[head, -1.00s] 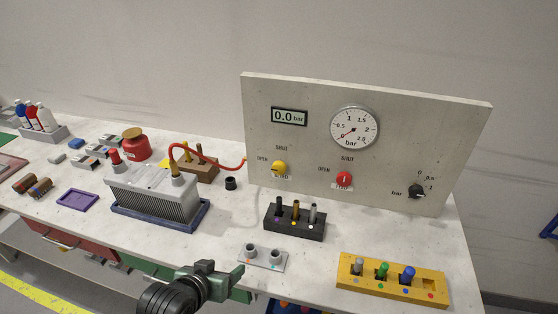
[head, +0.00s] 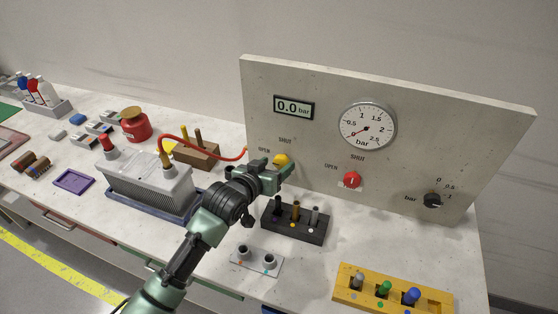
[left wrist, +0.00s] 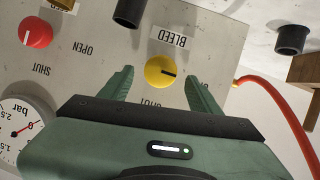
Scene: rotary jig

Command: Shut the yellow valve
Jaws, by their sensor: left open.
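The yellow valve (head: 281,158) is a round knob on the grey upright panel, below its SHUT label. It shows upside down in the left wrist view (left wrist: 158,70), beside its BLEED label. Its dark mark points right there, to the side where OPEN stands in the head view, not down at SHUT. My left gripper (head: 270,172) is open in front of the panel. In the left wrist view its fingers (left wrist: 160,76) stand either side of the knob, with visible gaps. The knob's lower part is hidden in the head view. My right gripper is not in view.
A red valve (head: 352,180), a gauge (head: 367,127) and a black knob (head: 432,200) are on the same panel. A black holder with pegs (head: 298,228) stands just below my gripper. A red hose (head: 205,152) curves close by on the left.

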